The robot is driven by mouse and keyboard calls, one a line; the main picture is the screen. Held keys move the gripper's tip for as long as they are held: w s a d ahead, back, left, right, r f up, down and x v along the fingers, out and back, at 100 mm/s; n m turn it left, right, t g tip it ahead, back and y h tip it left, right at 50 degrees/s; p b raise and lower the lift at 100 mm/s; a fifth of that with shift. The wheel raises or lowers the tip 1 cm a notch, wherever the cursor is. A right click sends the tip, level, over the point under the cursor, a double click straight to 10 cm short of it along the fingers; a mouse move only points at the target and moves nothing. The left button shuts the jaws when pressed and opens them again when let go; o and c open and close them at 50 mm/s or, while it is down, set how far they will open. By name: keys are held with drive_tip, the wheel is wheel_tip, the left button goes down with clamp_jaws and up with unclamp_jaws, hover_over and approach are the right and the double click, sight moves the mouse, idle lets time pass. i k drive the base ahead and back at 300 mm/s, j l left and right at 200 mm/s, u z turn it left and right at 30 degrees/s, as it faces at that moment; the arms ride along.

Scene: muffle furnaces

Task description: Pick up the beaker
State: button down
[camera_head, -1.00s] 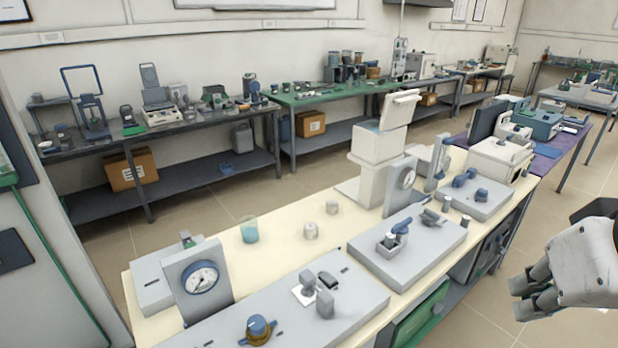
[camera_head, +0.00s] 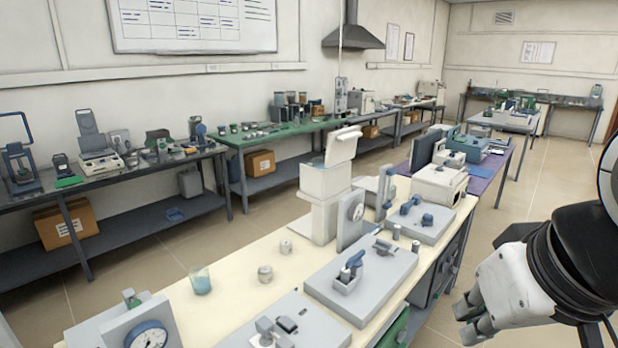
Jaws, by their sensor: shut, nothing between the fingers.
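The beaker (camera_head: 201,281) is a small clear vessel with blue-tinted contents. It stands upright on the cream bench top (camera_head: 232,296), left of two small grey-white cylinders. My gripper (camera_head: 466,318) is at the lower right, well apart from the beaker, over the floor beyond the bench's right side. Its fingers are shut and hold nothing. The beaker is in full view.
A white instrument (camera_head: 324,195) stands upright on the bench behind the beaker. Small cylinders (camera_head: 265,274) stand close to the beaker's right. Floor lies right of the bench.

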sight(201, 280)
drive_tip(key=i+l+u, duration=0.1)
drive_tip(key=u, duration=0.9)
drive_tip(key=l+u, duration=0.35)
drive_tip(key=l, duration=0.25)
drive_tip(key=l+u, duration=0.35)
drive_tip(key=l, duration=0.3)
drive_tip(key=l+u, duration=0.35)
drive_tip(key=l, duration=0.3)
drive_tip(key=k+l, duration=0.1)
drive_tip(key=l, duration=0.7)
drive_tip(key=k+l, duration=0.15)
drive_tip(key=l, duration=0.25)
drive_tip(key=u, duration=0.05)
